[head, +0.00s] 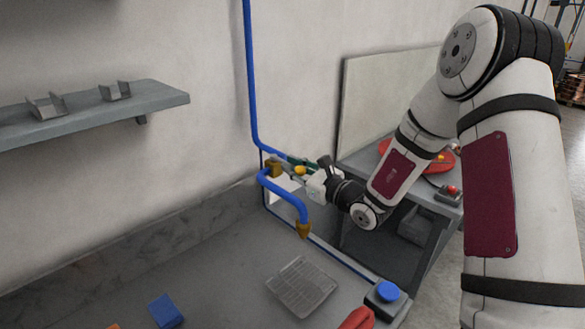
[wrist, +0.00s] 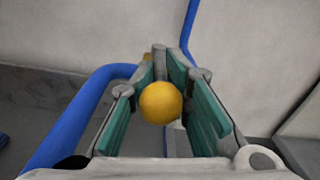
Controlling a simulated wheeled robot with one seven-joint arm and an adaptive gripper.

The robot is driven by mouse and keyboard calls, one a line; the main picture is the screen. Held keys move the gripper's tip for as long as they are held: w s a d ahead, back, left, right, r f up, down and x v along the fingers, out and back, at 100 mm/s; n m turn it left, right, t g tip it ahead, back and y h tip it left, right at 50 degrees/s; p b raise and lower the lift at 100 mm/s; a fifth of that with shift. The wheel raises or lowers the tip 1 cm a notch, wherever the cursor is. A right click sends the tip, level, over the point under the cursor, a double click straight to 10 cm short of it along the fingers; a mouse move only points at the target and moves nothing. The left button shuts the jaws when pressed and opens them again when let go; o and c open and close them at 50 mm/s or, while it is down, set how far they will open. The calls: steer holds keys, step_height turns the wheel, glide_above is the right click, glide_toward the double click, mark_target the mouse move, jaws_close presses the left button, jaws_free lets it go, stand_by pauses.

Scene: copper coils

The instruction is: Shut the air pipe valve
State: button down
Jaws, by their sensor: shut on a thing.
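The air pipe (head: 253,90) is blue and runs down the wall. Its brass valve body (head: 274,167) sits where the pipe bends toward the bench, and a bent blue section ends in a brass nozzle (head: 303,230). My gripper (head: 294,165) is at the right of the valve, its green-padded fingers around the valve handle. In the wrist view the handle's yellow ball knob (wrist: 160,102) lies between the two pads. A grey stem behind it leads to the valve, and the blue pipe (wrist: 75,122) passes at left. The pads partly hide the handle.
A grey shelf (head: 165,95) with metal brackets is on the left wall. The bench holds a clear tray (head: 300,286), a blue block (head: 166,310) and a blue-button box (head: 387,293). A side table with a red object (head: 434,158) stands behind my arm.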

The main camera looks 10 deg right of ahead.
steer(key=shift+s+d+f, duration=0.15)
steer(key=shift+d, duration=0.2)
steer(key=c, duration=1.7)
jaws_free()
steer(key=shift+s, duration=0.1)
steer(key=shift+a, duration=0.1)
steer(key=v, duration=1.2)
steer(key=shift+a, duration=0.1)
